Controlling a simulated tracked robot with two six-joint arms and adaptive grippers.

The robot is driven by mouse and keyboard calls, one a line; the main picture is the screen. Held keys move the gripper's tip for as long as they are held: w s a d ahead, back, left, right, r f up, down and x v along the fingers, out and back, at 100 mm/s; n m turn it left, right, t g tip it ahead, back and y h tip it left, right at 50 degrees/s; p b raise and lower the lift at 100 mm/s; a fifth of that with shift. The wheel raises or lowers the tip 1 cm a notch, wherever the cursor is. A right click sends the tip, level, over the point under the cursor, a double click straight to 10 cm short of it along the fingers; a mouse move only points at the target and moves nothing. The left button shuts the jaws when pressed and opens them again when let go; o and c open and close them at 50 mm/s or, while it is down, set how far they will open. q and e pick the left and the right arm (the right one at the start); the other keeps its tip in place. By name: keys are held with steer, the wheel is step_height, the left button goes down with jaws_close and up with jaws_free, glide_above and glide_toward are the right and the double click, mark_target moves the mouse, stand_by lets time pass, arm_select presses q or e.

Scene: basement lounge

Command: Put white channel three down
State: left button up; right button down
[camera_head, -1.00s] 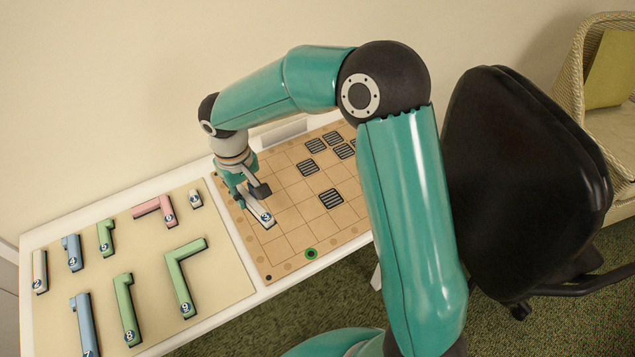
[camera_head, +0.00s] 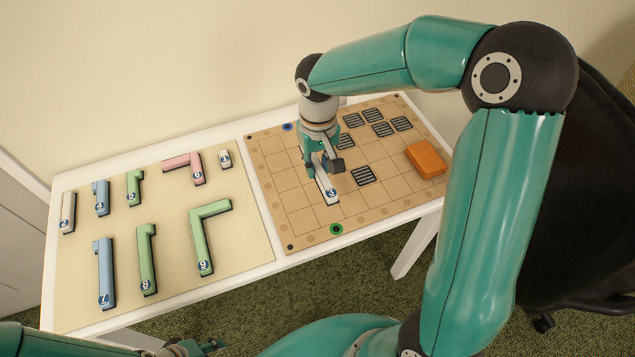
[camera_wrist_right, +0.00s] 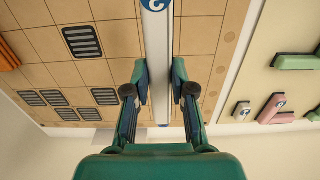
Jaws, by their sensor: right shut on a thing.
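The white channel three (camera_head: 325,183) is a long straight white bar with a blue numbered disc at its near end. My right gripper (camera_head: 327,166) is shut on it, over the gridded tan board (camera_head: 302,219). The bar points toward the board's near edge. I cannot tell whether it touches the board. In the right wrist view the bar (camera_wrist_right: 157,50) runs between the two fingers (camera_wrist_right: 160,88). My left gripper (camera_head: 190,348) shows only partly at the bottom edge, and its jaws are unclear.
Several black striped squares (camera_head: 364,175) mark the board. An orange block (camera_head: 426,160) lies on its right side. A green ring (camera_head: 336,229) marks the near edge and a blue dot (camera_head: 287,127) the far edge. Several numbered channels, including a green one (camera_head: 200,238), lie on the cream mat (camera_head: 180,275).

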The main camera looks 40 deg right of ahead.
mark_target(318, 191)
steer(key=shift+f, duration=3.5)
steer(key=c, duration=1)
jaws_free()
steer(key=shift+f, duration=0.1)
step_height(318, 191, up, 12)
steer(key=shift+r, duration=0.15)
